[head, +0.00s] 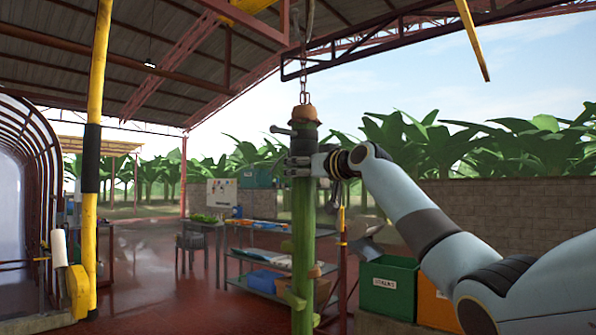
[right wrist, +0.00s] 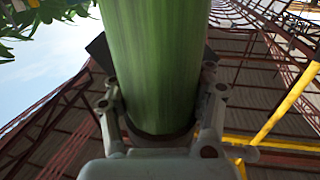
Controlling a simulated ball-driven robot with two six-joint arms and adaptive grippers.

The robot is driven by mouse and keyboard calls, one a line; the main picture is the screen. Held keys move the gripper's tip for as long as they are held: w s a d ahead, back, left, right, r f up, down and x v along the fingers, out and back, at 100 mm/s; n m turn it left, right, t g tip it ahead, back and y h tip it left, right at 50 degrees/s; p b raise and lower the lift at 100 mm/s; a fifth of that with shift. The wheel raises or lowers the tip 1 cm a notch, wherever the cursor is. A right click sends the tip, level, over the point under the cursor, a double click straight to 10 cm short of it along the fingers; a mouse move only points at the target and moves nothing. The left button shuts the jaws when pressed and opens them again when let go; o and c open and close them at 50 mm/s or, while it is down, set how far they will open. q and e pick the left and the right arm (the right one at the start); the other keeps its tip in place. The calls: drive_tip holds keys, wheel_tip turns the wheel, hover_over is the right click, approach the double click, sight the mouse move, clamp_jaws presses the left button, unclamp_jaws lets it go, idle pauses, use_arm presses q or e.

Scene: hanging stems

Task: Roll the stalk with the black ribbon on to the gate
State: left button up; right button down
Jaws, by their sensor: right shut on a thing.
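The green stalk (head: 303,220) hangs upright from a chain (head: 303,75) at the middle of the head view. It has a brown top end and a black ribbon (head: 304,136) around it just below. My right gripper (head: 302,166) is shut on the stalk a little below the ribbon. In the right wrist view the stalk (right wrist: 158,65) fills the space between the two fingers (right wrist: 160,110). My left gripper is not in view.
A yellow post with a black band (head: 91,160) stands at the left. A shelf table (head: 285,258) is behind the stalk. A green bin (head: 388,285) and an orange bin (head: 436,306) stand at the lower right. Red floor (head: 150,290) is open at the left.

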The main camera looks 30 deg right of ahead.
drive_tip(key=shift+w+a+f, duration=0.1)
drive_tip(key=shift+w+f, duration=0.1)
drive_tip(key=shift+c, duration=2.3)
unclamp_jaws()
drive_tip(key=shift+r, duration=0.1)
drive_tip(key=s+d, duration=0.2)
drive_tip(key=s, duration=1)
drive_tip(key=shift+d, duration=0.2)
